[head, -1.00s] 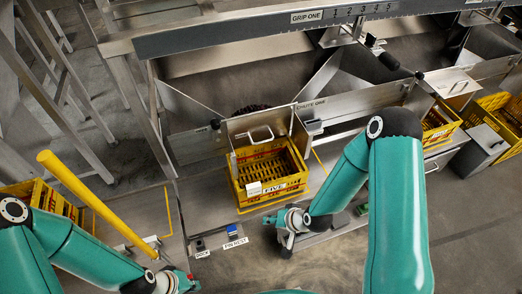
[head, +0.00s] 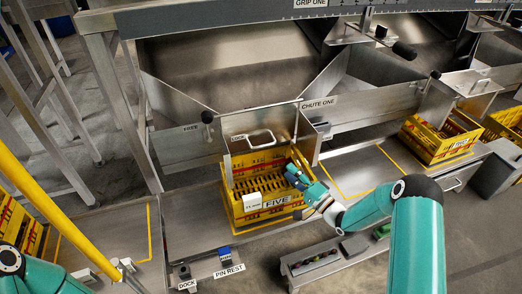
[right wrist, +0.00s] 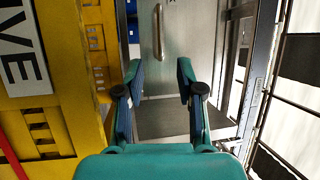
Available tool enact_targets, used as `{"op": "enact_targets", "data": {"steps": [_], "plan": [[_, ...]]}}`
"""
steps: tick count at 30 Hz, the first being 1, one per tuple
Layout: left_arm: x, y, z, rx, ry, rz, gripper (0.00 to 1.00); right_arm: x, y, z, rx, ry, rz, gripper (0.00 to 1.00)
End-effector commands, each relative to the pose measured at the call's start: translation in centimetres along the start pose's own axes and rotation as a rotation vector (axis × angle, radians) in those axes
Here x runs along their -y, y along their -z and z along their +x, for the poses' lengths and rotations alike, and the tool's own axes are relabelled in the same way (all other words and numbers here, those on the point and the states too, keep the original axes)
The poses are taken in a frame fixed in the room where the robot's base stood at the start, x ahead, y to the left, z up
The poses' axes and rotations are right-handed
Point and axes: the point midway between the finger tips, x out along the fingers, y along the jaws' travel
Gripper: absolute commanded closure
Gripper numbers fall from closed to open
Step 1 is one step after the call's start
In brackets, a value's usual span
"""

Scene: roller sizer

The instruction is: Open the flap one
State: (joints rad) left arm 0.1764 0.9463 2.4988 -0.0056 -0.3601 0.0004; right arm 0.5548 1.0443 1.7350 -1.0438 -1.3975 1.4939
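Flap one appears to be the grey metal flap (head: 255,148) behind crate five, left of the chute one label, with a bar handle (head: 257,138) on its face. It hangs upright against the chute mouth. The right wrist view shows the flap panel (right wrist: 175,65) ahead, with its handle (right wrist: 161,30) beyond and between my fingertips, not touched. My right gripper (head: 290,172) is over the right side of the yellow crate five (head: 264,214), short of the flap. In the wrist view it is open and empty (right wrist: 160,78). My left gripper is out of view; only its arm shows at lower left.
A yellow bar (head: 45,210) slants across the left. The chute one side plate (head: 310,135) stands right of the flap. A pin rest (head: 226,262) and a dock (head: 184,275) sit in front. Another yellow crate (head: 440,138) stands to the right.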

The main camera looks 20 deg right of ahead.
Motion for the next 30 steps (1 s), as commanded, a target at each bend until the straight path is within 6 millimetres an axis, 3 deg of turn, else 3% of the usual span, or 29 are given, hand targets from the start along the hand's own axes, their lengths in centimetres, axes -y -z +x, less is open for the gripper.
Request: {"op": "enact_targets", "data": {"steps": [12,18,24,30], "plan": [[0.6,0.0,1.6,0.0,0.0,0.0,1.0,-0.2,-0.2,9.0,0.002,0.002,-0.003,0.63],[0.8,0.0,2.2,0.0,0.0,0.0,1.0,-0.2,-0.1,12.3,0.0,0.001,-0.002,0.63],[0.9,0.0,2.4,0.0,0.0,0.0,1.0,-0.1,0.0,14.1,-0.001,-0.002,-0.001,0.63],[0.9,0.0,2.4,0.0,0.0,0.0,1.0,-0.1,0.0,14.4,-0.001,-0.002,0.0,0.63]]}}
